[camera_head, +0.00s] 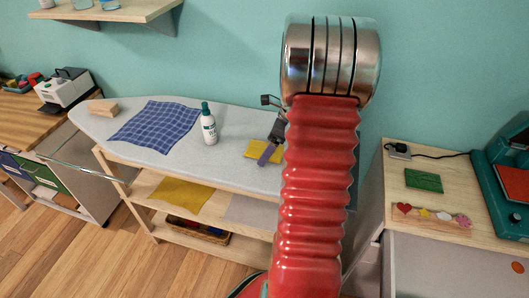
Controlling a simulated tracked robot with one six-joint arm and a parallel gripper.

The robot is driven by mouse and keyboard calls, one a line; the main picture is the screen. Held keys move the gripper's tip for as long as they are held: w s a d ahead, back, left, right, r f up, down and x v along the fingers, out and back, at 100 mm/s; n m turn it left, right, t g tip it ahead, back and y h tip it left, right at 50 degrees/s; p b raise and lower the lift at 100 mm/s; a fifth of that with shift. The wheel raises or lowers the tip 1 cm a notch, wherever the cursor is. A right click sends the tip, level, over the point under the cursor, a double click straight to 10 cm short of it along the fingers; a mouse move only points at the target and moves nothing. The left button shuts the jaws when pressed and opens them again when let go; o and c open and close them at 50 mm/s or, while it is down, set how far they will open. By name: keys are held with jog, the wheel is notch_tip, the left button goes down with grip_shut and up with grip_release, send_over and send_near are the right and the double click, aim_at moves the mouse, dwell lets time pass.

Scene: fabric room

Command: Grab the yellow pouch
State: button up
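A small flat yellow piece, apparently the yellow pouch (252,147), lies on the grey-topped ironing board (235,172), right of the white bottle. A narrow purple piece crosses its front; I cannot tell whether it is part of my gripper or a separate thing. My gripper (272,140) shows only as dark parts at the left edge of my red arm, above and beside the pouch. My arm hides the rest of it. Whether the fingers are open, or touch the pouch, cannot be made out.
A white bottle with a green cap (209,128) stands left of the pouch. A blue checked cloth (156,127) and a wooden block (96,108) lie farther left. A yellow cloth (182,193) lies on the shelf below. A wooden-topped cabinet (455,181) stands at right.

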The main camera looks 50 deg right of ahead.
jog(key=shift+c, duration=0.4)
jog(key=c, duration=1.1)
